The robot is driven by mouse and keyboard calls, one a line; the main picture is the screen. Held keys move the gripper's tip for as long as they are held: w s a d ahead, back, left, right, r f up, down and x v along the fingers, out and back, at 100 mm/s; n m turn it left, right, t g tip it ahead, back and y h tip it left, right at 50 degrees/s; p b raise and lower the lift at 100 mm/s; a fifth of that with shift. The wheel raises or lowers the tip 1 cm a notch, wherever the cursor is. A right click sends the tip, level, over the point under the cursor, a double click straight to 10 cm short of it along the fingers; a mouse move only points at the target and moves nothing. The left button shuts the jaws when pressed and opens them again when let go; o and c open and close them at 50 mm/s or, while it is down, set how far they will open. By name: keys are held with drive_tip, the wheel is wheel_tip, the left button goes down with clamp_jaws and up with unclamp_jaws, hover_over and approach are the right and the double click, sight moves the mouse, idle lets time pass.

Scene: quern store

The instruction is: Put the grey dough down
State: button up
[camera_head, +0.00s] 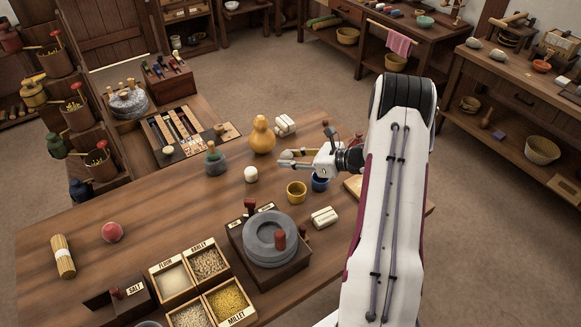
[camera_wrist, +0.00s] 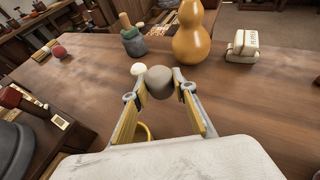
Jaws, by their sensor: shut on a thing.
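The grey dough (camera_wrist: 160,82) is a rounded lump between my fingertips in the wrist view. My gripper (camera_head: 287,158) is shut on it, and the dough seems to be held a little above the wooden table (camera_head: 180,226). In the head view the dough is small and hard to tell from the fingers. A white dough ball (camera_head: 251,174) rests on the table to the left of my gripper; it also shows just left of the grey dough in the wrist view (camera_wrist: 138,70).
An orange gourd (camera_head: 262,136) and a grey-green pot (camera_head: 215,160) stand beyond my gripper. Yellow (camera_head: 296,193) and blue (camera_head: 320,183) cups are below it. A stone quern (camera_head: 270,240) and grain boxes (camera_head: 207,263) stand nearer. The table's left middle is clear around a red ball (camera_head: 112,232).

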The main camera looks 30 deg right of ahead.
drive_tip(key=shift+f, duration=1.9)
drive_tip(key=shift+f, duration=0.6)
drive_tip(key=o, duration=1.1)
drive_tip(key=shift+r, duration=0.2)
drive_tip(key=shift+r, duration=0.4)
drive_tip(key=v, duration=1.2)
